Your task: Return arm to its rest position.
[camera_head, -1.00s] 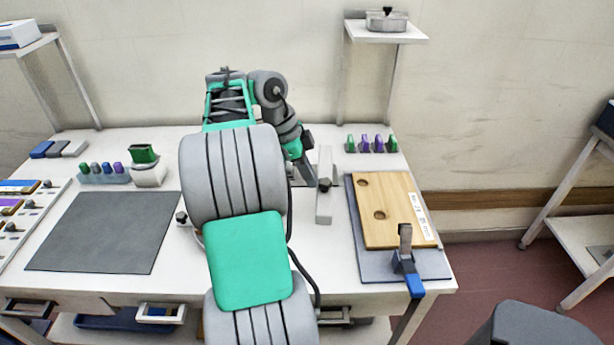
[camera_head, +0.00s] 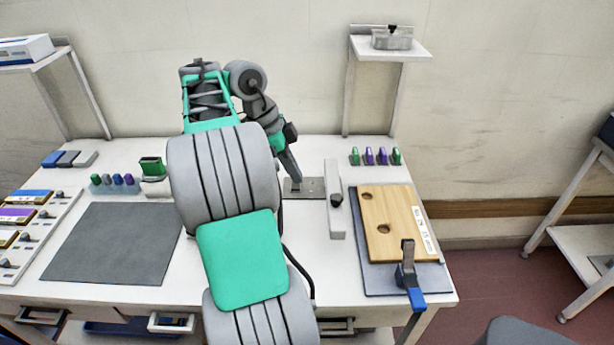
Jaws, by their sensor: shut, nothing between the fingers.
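My arm, grey and green, rises from the bottom middle of the head view and bends over the workbench (camera_head: 120,293). My gripper (camera_head: 293,176) is at its far end, pointing down and slightly right. It is shut and empty, near a flat grey plate (camera_head: 312,187) at the back of the bench. The height of the fingertips above the plate is hard to judge. The arm's broad links hide the middle of the bench.
A pale bar with a dark knob (camera_head: 335,215) is right of my gripper. Farther right, a wooden board (camera_head: 392,235) lies under a blue-handled clamp (camera_head: 408,280). Small coloured pieces (camera_head: 376,156) stand behind it. A dark mat (camera_head: 110,245) lies clear at left.

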